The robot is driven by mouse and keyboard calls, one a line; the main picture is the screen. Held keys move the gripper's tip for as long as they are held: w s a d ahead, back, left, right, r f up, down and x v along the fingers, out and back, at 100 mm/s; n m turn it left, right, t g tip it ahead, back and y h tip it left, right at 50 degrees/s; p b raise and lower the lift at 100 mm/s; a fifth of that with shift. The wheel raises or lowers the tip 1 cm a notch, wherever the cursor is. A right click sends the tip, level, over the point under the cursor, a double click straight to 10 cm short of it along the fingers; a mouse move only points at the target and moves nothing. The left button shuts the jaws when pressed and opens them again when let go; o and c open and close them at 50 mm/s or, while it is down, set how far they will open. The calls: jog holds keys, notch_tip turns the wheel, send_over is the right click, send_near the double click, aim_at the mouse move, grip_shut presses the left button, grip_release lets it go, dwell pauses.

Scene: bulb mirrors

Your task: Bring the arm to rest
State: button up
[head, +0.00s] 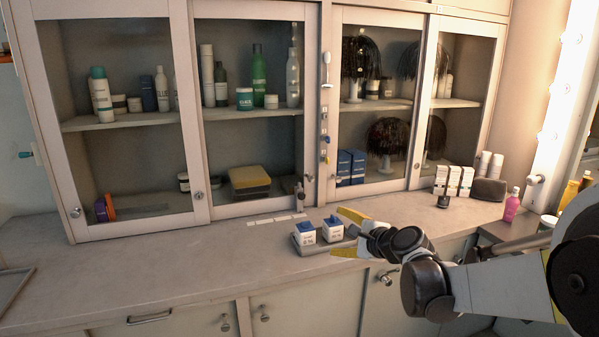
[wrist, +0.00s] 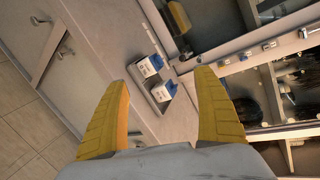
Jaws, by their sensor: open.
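My gripper (head: 347,232) is at the end of my arm, which reaches in from the right over the counter in the head view. Its two yellow fingers stand wide apart, with nothing between them, and they also show in the wrist view (wrist: 162,108). A small grey tray (head: 318,248) with two white, blue-topped boxes lies on the counter just left of the fingers. In the wrist view the tray (wrist: 159,104) appears beyond the fingertips, between them. I cannot tell the exact gap between fingers and tray.
Glass-fronted cabinets (head: 190,120) with bottles, jars and wigs stand behind the counter (head: 150,275). A pink bottle (head: 512,206) and white boxes (head: 453,181) stand at the right, near a lit mirror frame. The counter's left half is clear.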

jog(key=s+d+f+n+g+h, duration=0.1)
jog(key=s+n, duration=0.4)
jog(key=s, duration=0.6)
jog(key=s+d+f+n+g+h, duration=0.1)
jog(key=s+n, duration=0.5)
jog(key=s, duration=0.6)
jog(key=s+d+f+n+g+h, duration=0.2)
jog(key=s+d+n+g+h, duration=0.1)
jog(key=s, duration=0.9)
jog(key=d+n+h, duration=0.1)
jog(key=d+n, duration=0.1)
jog(key=n, duration=0.1)
jog(key=shift+s+d, duration=0.25)
jog(key=shift+d, duration=0.15)
